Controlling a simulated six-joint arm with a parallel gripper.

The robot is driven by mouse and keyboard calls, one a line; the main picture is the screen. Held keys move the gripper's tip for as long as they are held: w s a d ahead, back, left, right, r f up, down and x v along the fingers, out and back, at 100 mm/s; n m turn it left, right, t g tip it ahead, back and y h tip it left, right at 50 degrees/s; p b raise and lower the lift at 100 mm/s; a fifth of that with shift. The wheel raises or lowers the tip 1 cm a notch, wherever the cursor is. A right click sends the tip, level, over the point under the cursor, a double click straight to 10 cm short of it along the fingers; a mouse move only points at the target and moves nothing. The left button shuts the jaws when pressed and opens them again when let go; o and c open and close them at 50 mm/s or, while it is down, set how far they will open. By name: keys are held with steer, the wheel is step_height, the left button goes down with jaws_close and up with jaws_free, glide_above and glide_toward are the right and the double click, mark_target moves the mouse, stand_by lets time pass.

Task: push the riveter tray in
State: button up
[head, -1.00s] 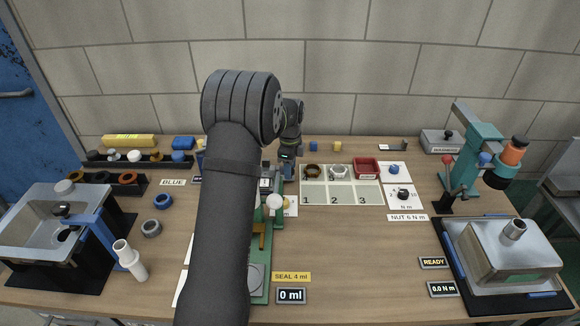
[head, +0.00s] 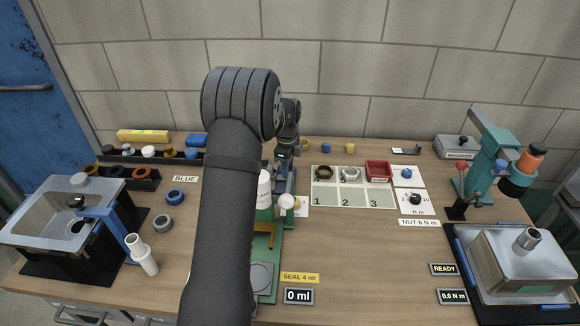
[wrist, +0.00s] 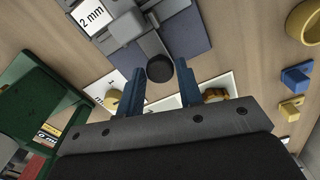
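In the wrist view a grey device with a "2 mm" label (wrist: 93,14) lies ahead of my gripper (wrist: 160,70). It appears to be the riveter. A dark blue-grey plate (wrist: 190,35), perhaps its tray, is at its side, with a round black knob (wrist: 159,68) near it. My two blue fingers are apart, and the knob shows in the gap between their tips. I cannot tell whether they touch it. In the head view my gripper (head: 284,172) points down at the back middle of the table, and my arm hides much of the area around it.
A green stand (head: 266,285) with a white-and-green bottle (head: 264,190) is close beside my arm. The numbered mat (head: 350,198) lies to the right. A yellow ring (wrist: 310,22) and a blue block (wrist: 296,78) are right in the wrist view.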

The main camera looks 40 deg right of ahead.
steer(key=shift+o, duration=1.3)
step_height(320, 180, up, 18)
steer(key=shift+f, duration=0.25)
step_height(320, 180, down, 18)
steer(key=m, duration=0.6)
steer(key=shift+w+r, duration=0.1)
steer(key=shift+r, duration=0.15)
